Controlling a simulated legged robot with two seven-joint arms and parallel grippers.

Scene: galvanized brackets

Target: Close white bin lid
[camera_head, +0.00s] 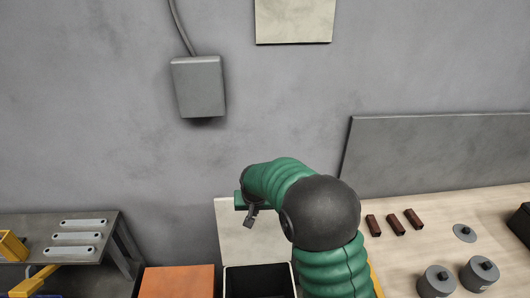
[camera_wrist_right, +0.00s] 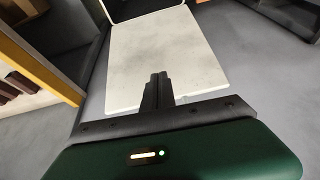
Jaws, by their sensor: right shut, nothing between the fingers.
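The white bin (camera_head: 293,283) stands at the bottom of the head view, with a white rim and a black interior. Its white lid (camera_head: 232,236) stands open, raised behind the opening against the wall side. My right gripper (camera_head: 249,220) is at the lid's upper part, partly covering it. In the right wrist view the lid (camera_wrist_right: 185,60) lies beyond the fingers, with the dark bin opening at the top. The right gripper's fingers (camera_wrist_right: 158,80) are together and empty, overlapping the lid's near edge. I cannot tell whether they touch it. My left gripper is not in view.
An orange lid (camera_head: 178,281) lies flat left of the white bin. A metal rack (camera_head: 75,222) with several brackets is at the left. A wooden table (camera_head: 420,245) with brown blocks and grey cylinders is at the right. A grey wall stands behind.

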